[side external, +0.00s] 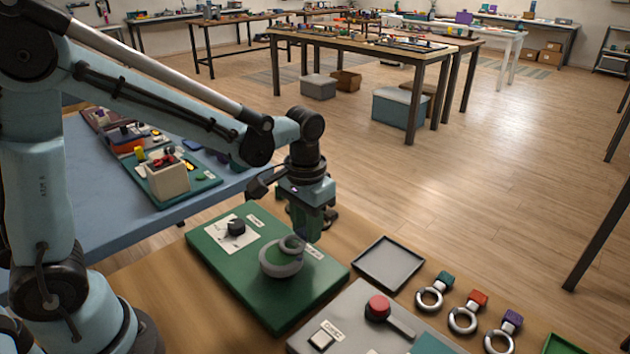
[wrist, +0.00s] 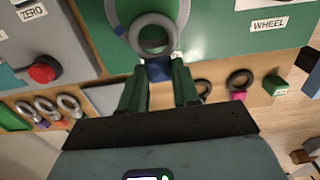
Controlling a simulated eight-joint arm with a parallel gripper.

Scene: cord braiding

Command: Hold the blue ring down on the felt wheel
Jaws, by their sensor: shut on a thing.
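The blue ring is a grey ring (wrist: 153,49) with a blue tab (wrist: 158,71). My gripper (wrist: 160,78) is shut on the tab, with one green finger on each side. The felt wheel (side external: 279,268) is a round green disc with a grey rim on the green board. Its rim also shows in the wrist view (wrist: 113,17). The ring lies flat over the wheel's edge nearest my gripper in the side external view (side external: 293,244). I cannot tell whether it presses on the felt. My fingers hide the tab in the side view.
The green board (side external: 225,271) also carries a black knob (side external: 236,227) on a white card. Beside it are an empty grey tray (side external: 388,264) and a grey panel with a red button (side external: 378,307). Several ring pieces with coloured tabs (side external: 463,319) lie to the right.

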